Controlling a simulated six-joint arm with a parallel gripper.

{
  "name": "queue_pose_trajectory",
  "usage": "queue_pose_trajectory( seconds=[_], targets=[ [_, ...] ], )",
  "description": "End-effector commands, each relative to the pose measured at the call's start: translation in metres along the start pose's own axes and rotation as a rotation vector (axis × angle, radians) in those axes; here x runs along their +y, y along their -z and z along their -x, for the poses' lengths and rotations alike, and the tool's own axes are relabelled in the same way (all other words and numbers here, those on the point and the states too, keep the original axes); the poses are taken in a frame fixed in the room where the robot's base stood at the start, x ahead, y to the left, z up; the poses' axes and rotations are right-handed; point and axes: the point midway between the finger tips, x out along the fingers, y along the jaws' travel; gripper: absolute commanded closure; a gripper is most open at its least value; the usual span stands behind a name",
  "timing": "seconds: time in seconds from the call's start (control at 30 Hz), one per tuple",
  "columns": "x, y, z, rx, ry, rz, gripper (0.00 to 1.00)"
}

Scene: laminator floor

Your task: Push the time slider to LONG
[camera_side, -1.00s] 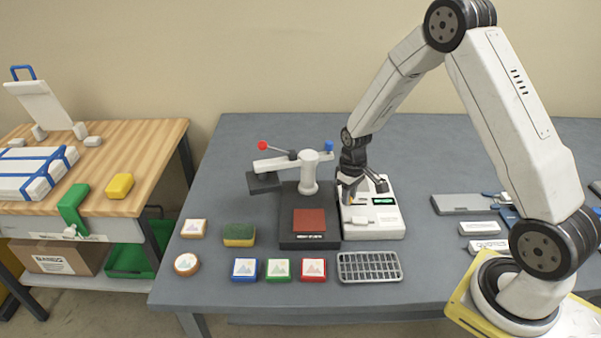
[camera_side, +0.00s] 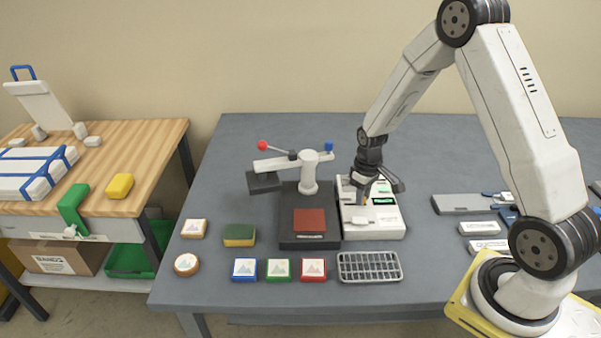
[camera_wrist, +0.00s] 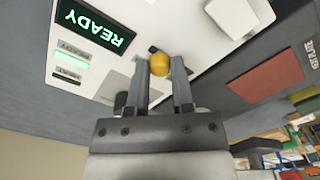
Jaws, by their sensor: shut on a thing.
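The white control box (camera_side: 385,233) stands on the grey table, right of the press. In the wrist view its panel (camera_wrist: 112,72) carries a green display reading READY (camera_wrist: 95,28), upside down. My gripper (camera_wrist: 161,68) is shut on a round yellow knob (camera_wrist: 160,61), which looks like the time slider's knob. In the side view my gripper (camera_side: 364,198) points down over the middle of the box's top. The slot under the knob is mostly hidden by the fingers. I cannot read a LONG mark in either view.
The press with its dark red pad (camera_side: 309,220) stands close on the left. A grey wire rack (camera_side: 369,267) lies in front of the box. A white raised block (camera_wrist: 240,15) is on the panel near the knob. Several framed picture tiles (camera_side: 279,270) lie front left.

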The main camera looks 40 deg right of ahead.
Motion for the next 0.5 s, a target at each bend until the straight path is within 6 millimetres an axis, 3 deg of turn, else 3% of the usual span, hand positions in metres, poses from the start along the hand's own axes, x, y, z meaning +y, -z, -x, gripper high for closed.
queue_pose_trajectory(
  seconds=[0.33,0.37,0.47,0.5],
  targets=[
    [0.0067,-0.0065,0.0005,-0.002,-0.001,-0.001,1.0],
    [0.0069,-0.0067,0.0005,-0.002,-0.001,-0.001,0.68],
    [0.0068,-0.0067,0.0004,-0.002,-0.001,-0.001,0.36],
    [0.0065,-0.0064,0.0004,-0.002,-0.001,-0.001,0.36]
  ],
)
